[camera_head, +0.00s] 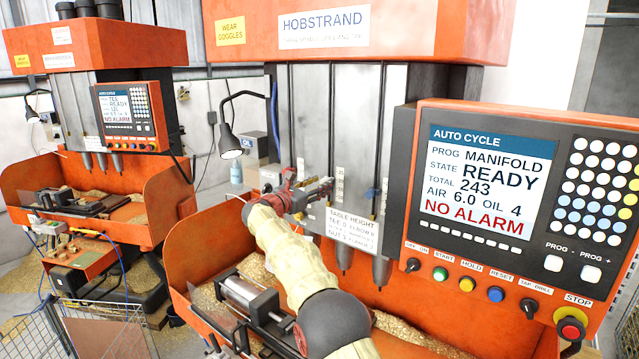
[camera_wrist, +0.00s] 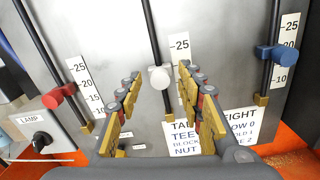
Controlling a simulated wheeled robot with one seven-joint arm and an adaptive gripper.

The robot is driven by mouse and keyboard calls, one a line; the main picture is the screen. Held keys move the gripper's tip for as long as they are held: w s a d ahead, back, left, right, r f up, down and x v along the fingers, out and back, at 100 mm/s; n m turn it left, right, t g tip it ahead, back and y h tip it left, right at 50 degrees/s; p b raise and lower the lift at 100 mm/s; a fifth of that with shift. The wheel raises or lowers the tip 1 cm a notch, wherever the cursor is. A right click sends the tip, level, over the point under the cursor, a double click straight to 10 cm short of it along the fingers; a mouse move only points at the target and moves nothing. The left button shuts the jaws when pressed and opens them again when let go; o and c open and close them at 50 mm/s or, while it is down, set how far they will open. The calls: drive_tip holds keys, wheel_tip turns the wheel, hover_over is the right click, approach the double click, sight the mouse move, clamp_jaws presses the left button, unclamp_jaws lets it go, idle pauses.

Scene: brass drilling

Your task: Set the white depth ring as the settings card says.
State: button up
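The white depth ring (camera_wrist: 160,77) sits on the middle black rod in the wrist view, a little below the height of the 25 mark on the scale (camera_wrist: 180,46) beside it. Lower marks are partly hidden by my right finger. My gripper (camera_wrist: 162,95) is open, its two fingers spread on either side of the ring without visible contact. In the head view my gripper (camera_head: 318,192) is at the drill's front panel and the white ring cannot be made out. A white table-height card (camera_head: 353,230) is on the panel; it also shows partly covered in the wrist view (camera_wrist: 232,124).
A red ring (camera_wrist: 57,96) is on the left rod and a blue ring (camera_wrist: 276,54) on the right rod, each beside a scale. A lamp switch (camera_wrist: 40,141) is at lower left. The control panel (camera_head: 481,260) reads MANIFOLD, READY, NO ALARM.

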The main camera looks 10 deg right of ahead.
drive_tip(key=shift+c, duration=1.3)
clamp_jaws()
